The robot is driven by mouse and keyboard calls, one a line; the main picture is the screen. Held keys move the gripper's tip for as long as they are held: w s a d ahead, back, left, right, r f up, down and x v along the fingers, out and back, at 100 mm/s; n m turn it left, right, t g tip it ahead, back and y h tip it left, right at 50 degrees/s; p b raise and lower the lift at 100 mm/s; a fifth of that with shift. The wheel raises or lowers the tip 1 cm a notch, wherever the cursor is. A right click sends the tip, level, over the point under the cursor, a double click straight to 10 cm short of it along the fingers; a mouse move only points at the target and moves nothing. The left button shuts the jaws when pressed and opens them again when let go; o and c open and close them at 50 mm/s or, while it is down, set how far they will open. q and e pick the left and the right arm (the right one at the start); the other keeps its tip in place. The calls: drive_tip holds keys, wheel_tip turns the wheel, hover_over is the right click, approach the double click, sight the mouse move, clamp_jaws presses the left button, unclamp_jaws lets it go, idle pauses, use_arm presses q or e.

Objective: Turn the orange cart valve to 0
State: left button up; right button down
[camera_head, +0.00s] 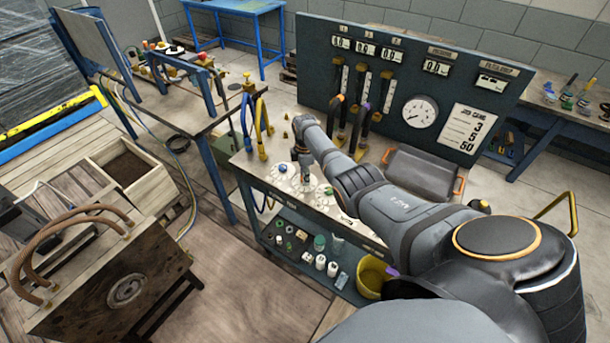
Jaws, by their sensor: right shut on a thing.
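The cart (252,172) stands in the middle of the view, with a row of round white valve dials on its pale top. My right gripper (306,180) points down at the middle dial (298,187), shut on the valve knob there. The gripper covers most of this knob, so its orange colour and its pointer cannot be made out. A dial with a blue knob (282,168) lies to the left of the gripper. Another dial (325,191) lies to the right, partly behind my arm. The dial numbers are too small to read. My left gripper is not in view.
A dark panel (400,75) with displays, hoses and a round gauge (420,113) stands behind the cart. Yellow and blue hooks (261,118) rise at the cart's back left. Bottles and a yellow bucket (372,276) sit on its lower shelf. A wooden crate (150,185) is at left.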

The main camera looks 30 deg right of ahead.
idle(0.5)
drive_tip(key=c, duration=1)
unclamp_jaws()
wheel_tip(320, 180, up, 12)
